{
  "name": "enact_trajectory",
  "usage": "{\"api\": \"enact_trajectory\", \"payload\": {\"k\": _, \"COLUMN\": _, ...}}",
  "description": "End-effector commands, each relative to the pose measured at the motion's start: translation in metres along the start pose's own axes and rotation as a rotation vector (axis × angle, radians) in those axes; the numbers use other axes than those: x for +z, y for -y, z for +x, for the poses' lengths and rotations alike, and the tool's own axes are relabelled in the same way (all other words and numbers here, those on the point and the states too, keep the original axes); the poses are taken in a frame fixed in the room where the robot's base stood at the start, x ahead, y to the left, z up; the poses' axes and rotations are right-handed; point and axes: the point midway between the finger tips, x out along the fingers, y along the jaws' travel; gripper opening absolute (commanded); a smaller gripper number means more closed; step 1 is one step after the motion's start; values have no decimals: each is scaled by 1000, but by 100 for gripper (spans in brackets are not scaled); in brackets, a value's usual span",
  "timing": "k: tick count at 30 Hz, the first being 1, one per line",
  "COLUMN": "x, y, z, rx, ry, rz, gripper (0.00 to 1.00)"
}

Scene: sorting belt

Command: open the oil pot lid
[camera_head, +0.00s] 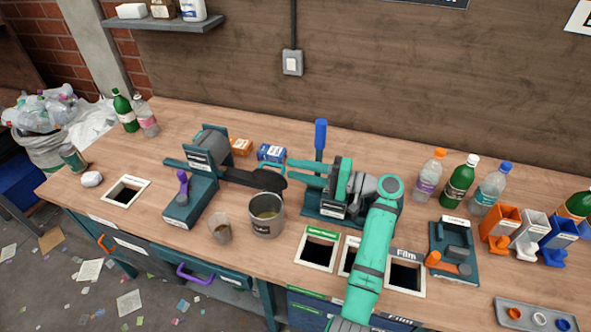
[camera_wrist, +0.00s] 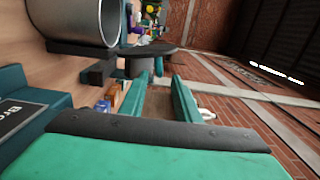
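A grey metal pot (camera_head: 266,220) with a label stands on the bench left of my gripper. Its round mouth looks open from above. A dark flat piece (camera_head: 250,178) lies behind the pot, with a teal loop (camera_head: 271,166) near its right end; I cannot tell if either belongs to the lid. My gripper (camera_head: 292,172) is above the bench, to the upper right of the pot, with its fingers pointing left. In the wrist view its two teal fingers (camera_wrist: 158,82) are apart with nothing between them. A silver cylinder (camera_wrist: 75,18) fills the upper left there.
A grey and teal press (camera_head: 203,165) stands left, with a small cup (camera_head: 221,229) before it. A blue-handled machine (camera_head: 320,140) stands close behind my arm. Blue and orange boxes (camera_head: 271,153) sit behind. Bottles (camera_head: 460,182) stand right. Openings (camera_head: 318,248) cut the front.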

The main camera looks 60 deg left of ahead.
Motion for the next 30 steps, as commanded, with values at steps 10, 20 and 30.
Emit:
{"api": "enact_trajectory", "payload": {"k": 10, "x": 5, "y": 63, "z": 3, "rx": 78, "ry": 45, "rz": -309, "gripper": 0}}
{"api": "enact_trajectory", "payload": {"k": 20, "x": 42, "y": 151, "z": 63, "rx": 402, "ry": 398, "rz": -1259, "gripper": 0}}
{"api": "enact_trajectory", "payload": {"k": 30, "x": 69, "y": 146, "z": 104, "rx": 645, "ry": 1175, "rz": -2103, "gripper": 0}}
